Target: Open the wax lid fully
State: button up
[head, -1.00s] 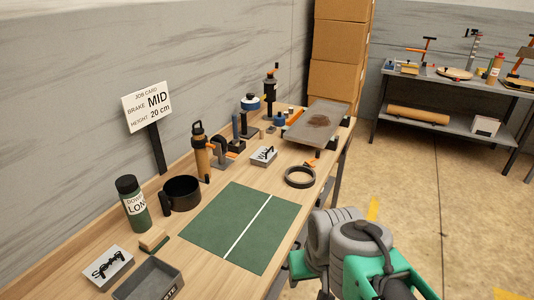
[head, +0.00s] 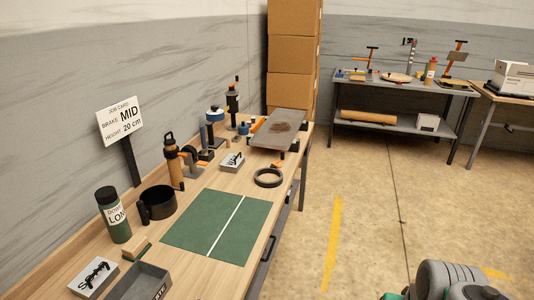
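The wax tin is a small grey box (head: 232,163) with a pale top and dark lettering. It sits on the wooden workbench near the middle of the head view, behind the green mat. Its lid looks closed, but the tin is too small to see the lid's seam or catch clearly. My gripper's fingers are not in view. Only grey and green parts of my arm show at the bottom right, well apart from the tin.
The green mat (head: 218,226) is bare. Open floor lies right of the workbench (head: 206,274).

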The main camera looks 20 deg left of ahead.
aim_at(233, 161)
jog(key=z, duration=0.25)
jog(key=i, duration=1.5)
jog(key=u, duration=0.35)
jog(key=i, duration=0.95)
jog(key=u, duration=1.45)
jog(key=i, duration=0.75)
jog(key=u, duration=0.8)
